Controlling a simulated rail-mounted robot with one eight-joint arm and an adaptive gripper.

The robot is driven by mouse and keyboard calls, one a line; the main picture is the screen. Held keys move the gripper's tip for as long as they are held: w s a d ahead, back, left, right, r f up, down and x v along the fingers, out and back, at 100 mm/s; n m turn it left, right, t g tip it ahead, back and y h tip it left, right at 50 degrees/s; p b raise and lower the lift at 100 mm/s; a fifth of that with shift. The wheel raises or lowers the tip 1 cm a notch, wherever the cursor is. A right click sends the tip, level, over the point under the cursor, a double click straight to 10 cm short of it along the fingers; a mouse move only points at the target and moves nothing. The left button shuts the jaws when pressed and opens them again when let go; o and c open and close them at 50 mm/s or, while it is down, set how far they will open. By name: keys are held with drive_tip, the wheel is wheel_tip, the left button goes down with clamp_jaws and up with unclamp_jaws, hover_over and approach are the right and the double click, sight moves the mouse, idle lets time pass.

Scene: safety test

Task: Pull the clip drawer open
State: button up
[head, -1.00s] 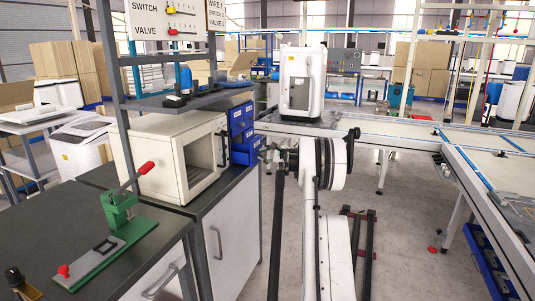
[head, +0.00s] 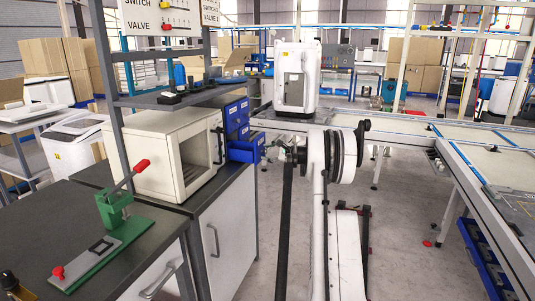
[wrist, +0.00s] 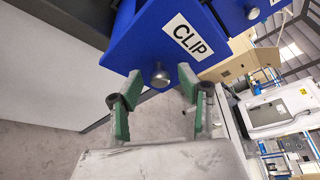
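The clip drawer (wrist: 140,40) is a blue drawer front with a white CLIP label and a round metal knob (wrist: 160,76), seen tilted in the wrist view. My gripper (wrist: 160,86) is open, with one green finger on each side of the knob. Gaps show between the fingers and the knob. In the head view the blue drawer stack (head: 237,115) stands beside the cream box on the bench, and its lowest drawer (head: 244,150) sticks out. My gripper (head: 274,152) is small and dark there, close to that drawer; its fingers are hard to make out.
A cream box with a glass door (head: 170,155) and a green lever press (head: 112,225) stand on the dark bench. Shelf posts rise at its edge. A conveyor table (head: 400,135) with a white machine (head: 296,78) lies to the right. Open floor lies between.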

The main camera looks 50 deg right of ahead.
drive_tip(key=v, duration=1.2)
idle(0.3)
